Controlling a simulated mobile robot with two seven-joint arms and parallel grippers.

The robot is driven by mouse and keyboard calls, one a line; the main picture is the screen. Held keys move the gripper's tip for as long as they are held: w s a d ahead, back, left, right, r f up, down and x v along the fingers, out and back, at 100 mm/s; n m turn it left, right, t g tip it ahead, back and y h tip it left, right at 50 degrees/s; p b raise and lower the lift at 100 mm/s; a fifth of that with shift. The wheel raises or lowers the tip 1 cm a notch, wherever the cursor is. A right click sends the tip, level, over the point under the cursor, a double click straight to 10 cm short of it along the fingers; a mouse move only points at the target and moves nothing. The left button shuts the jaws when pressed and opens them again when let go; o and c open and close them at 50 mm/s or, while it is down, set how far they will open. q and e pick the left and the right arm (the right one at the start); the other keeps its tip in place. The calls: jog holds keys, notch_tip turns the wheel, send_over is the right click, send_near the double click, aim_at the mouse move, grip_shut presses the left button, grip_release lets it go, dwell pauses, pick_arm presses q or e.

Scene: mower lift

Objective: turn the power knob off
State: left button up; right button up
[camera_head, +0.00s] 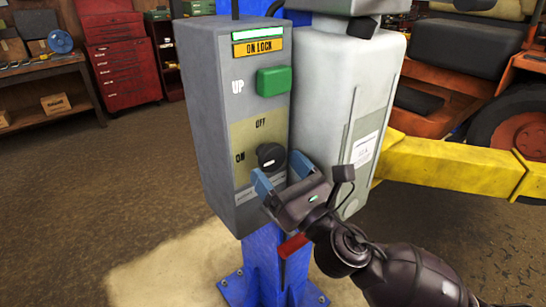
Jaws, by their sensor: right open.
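The black power knob (271,157) sits low on the front of the grey control box (210,110), on a tan plate marked OFF above and ON at the left. A pale mark shows on the knob's lower left side. My right gripper (278,168) comes in from the lower right, its two blue fingers apart near the knob's lower edge. One finger is below left of the knob and the other is to its right. I cannot tell whether either finger touches it. My left gripper is not in view.
A green UP button (274,81) sits above the knob. A white-grey housing (335,95) stands close on the right. The blue post (262,262) is bolted to the floor. A yellow lift arm (450,166) and an orange mower (450,110) are at the right.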

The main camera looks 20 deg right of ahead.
jog(key=shift+x, duration=1.1)
jog(key=shift+w, duration=0.1)
jog(key=c, duration=0.9)
jog(key=shift+o, duration=0.2)
